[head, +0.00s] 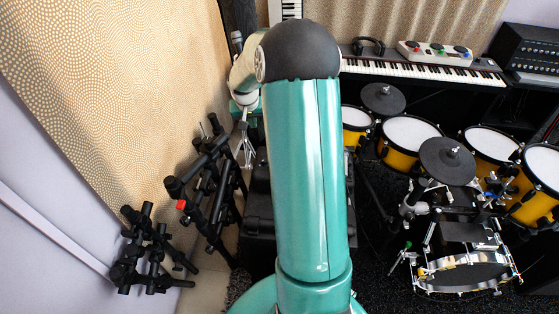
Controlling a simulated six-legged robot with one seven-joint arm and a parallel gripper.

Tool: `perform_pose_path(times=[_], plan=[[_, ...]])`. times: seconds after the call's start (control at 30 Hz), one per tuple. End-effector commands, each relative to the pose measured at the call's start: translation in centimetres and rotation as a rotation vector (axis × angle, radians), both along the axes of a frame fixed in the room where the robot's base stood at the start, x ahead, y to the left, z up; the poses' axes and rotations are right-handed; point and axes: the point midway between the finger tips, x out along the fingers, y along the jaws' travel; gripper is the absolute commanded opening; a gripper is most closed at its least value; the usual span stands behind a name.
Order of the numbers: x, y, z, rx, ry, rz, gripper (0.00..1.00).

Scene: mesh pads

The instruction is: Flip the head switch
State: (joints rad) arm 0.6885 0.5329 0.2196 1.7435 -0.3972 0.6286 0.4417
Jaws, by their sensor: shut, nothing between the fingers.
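A black box-shaped unit (525,47), which looks like an amplifier head, stands at the far right back in the head view. Its front shows rows of small details, too small for me to tell a switch among them. My gripper (245,155) is small in the view, left of my large teal arm link, and hangs downward in front of the tan wall panel. It is shut and empty, and far to the left of the black unit. My arm link hides the middle of the scene.
A keyboard (425,70) with headphones (368,46) and a small white button box (435,53) lies at the back. Yellow drums (409,135) and cymbals (447,160) fill the right. Black stands (211,185) lean at left beside the patterned panel (130,80).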

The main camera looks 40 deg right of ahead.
Motion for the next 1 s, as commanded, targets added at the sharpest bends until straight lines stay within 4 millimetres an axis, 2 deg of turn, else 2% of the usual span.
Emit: perform_pose_path(times=[0.03,0.3,0.5,0.63,1.0], plan=[[0.0,-1.3,-1.6,0.011,0.003,-0.024,0.00],[-0.6,-7.2,-9.5,0.061,0.000,-0.139,0.00],[-1.3,-10.1,-13.8,0.088,-0.010,-0.205,0.00],[-1.7,-10.8,-14.9,0.096,-0.012,-0.225,0.00],[-1.7,-10.9,-15.1,0.097,-0.012,-0.226,0.00]])
